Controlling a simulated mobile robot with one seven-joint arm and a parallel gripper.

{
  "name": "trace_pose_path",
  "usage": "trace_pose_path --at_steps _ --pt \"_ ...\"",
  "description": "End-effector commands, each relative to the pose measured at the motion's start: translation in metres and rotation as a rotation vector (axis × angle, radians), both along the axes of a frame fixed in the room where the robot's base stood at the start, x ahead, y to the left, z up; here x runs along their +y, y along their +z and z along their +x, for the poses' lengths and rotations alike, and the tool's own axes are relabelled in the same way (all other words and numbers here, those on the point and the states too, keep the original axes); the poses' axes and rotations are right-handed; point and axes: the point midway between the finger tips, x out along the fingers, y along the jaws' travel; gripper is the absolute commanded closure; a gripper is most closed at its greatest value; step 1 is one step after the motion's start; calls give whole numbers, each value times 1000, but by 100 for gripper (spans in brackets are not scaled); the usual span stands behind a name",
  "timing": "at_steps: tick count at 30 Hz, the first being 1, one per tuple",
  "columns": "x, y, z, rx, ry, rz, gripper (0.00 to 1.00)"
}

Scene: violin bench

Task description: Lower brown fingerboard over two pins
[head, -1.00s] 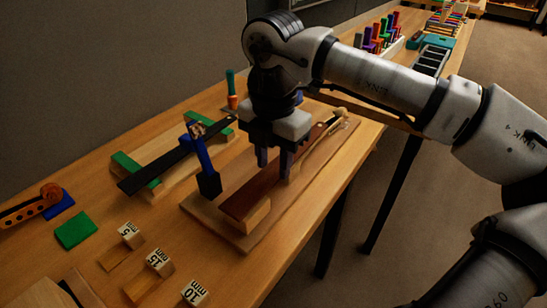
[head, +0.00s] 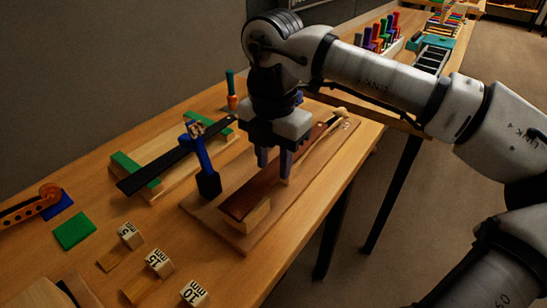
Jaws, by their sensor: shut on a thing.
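The brown fingerboard (head: 249,195) is a long dark reddish-brown strip, lying lengthwise along a pale wooden neck (head: 257,216) on a flat baseboard (head: 213,220). My gripper (head: 276,168) points down with its two fingers on either side of the strip's middle, shut on it. The strip's near end sits at or just above the pale block; I cannot tell whether they touch. The two pins are not visible.
A black fingerboard (head: 170,159) rests on a green-padded cradle at left, beside a blue tool (head: 208,180). Blocks marked 5, 15 and 10 mm (head: 159,261) and a green pad (head: 75,231) lie nearer. Coloured-handled tools (head: 378,35) stand at the back.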

Motion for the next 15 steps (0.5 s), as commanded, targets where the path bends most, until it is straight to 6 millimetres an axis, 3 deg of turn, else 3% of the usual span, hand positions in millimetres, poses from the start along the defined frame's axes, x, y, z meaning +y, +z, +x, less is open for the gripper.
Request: trace_pose_path --at_steps 15 --pt "0 -8 0 0 0 0 90"
